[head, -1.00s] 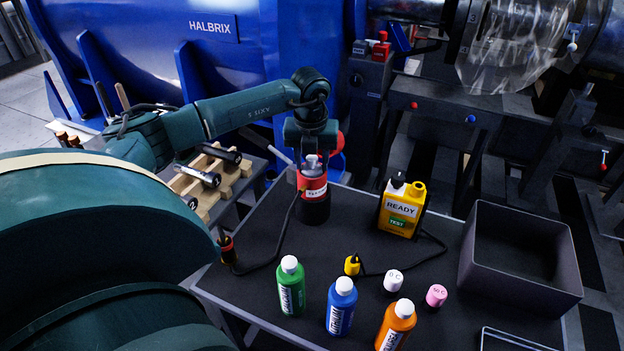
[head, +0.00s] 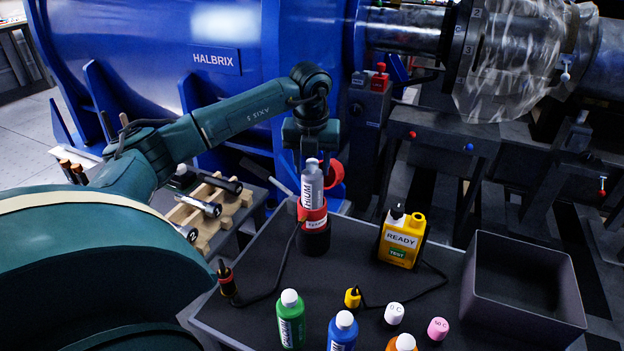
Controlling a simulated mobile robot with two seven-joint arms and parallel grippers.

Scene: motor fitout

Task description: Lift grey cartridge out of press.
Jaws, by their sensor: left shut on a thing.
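The grey cartridge (head: 312,187) stands upright, its lower end at the mouth of the press (head: 314,225), a red and black cylinder on the dark table. Much of its grey body shows above the red rim; whether its bottom is clear of the rim I cannot tell. My left gripper (head: 312,160) points down from above and is shut on the cartridge's top. The press's red lid (head: 334,173) stands open behind. My right gripper is not in view.
Green (head: 291,318), blue (head: 342,330) and orange (head: 402,343) bottles stand in front. A yellow tester (head: 402,238) marked READY and an empty dark bin (head: 527,312) are to the right. Black flashlight-like tools (head: 205,207) lie on a wooden rack at left.

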